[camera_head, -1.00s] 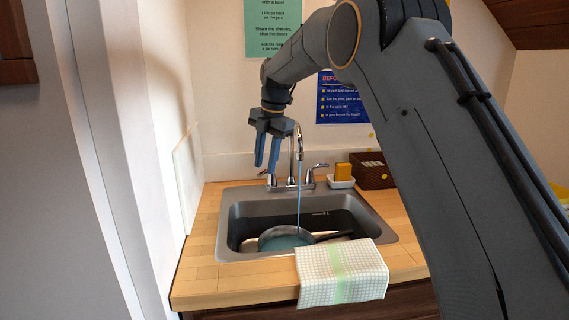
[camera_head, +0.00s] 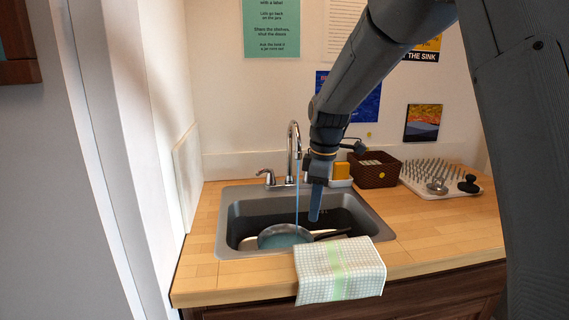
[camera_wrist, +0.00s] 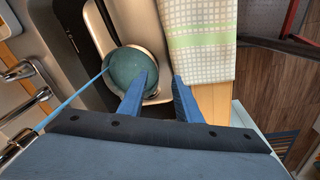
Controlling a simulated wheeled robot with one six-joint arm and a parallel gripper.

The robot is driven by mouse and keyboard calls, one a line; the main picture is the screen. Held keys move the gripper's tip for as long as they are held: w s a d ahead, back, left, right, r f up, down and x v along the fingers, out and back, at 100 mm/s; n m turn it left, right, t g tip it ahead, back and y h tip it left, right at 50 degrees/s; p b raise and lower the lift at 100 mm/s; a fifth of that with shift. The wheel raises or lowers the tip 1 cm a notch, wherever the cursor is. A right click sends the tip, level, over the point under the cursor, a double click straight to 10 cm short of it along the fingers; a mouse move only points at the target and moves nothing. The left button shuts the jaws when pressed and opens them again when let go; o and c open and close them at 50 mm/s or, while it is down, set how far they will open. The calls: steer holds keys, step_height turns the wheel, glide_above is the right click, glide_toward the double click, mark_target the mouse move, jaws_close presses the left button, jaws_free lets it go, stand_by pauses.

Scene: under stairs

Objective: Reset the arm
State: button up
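My gripper (camera_head: 316,203) hangs over the right part of the sink (camera_head: 232,228), its blue fingers pointing down. In the wrist view its two fingers (camera_wrist: 160,95) stand apart with nothing between them. The faucet (camera_head: 293,142) runs, and a thin blue stream (camera_head: 297,198) falls into a round pan of water (camera_head: 284,237) in the sink. The pan also shows in the wrist view (camera_wrist: 136,68), partly behind a finger. A dark handle (camera_head: 333,233) lies at the pan's right side.
A checked cloth (camera_head: 318,277) hangs over the counter's front edge. A yellow sponge (camera_head: 341,169), a brown basket (camera_head: 377,172) and a drying rack (camera_head: 440,178) stand right of the faucet. A wall is close on the left. The right counter front (camera_head: 445,233) is clear.

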steer(key=s+d+f+m, duration=0.1)
steer(key=s+d+m, duration=0.1)
steer(key=s, duration=0.2)
steer(key=s+d+f+m, duration=0.2)
steer(key=s+m, duration=0.1)
steer(key=s, duration=0.1)
steer(key=s+d+f+m, duration=0.2)
steer(key=s+d+m, duration=0.1)
steer(key=s, duration=0.1)
steer(key=shift+s+d, duration=0.1)
steer(key=shift+s, duration=0.25)
steer(key=s+d+f+m, duration=0.2)
steer(key=s+m, duration=0.1)
steer(key=s, duration=0.3)
steer(key=s+d+f+m, duration=0.2)
steer(key=s+m, duration=0.2)
steer(key=s, duration=0.3)
steer(key=shift+s+f+g+h, duration=0.25)
steer(key=shift+f+g+h, duration=0.05)
steer(key=shift+f+h, duration=0.1)
steer(key=shift+d, duration=0.15)
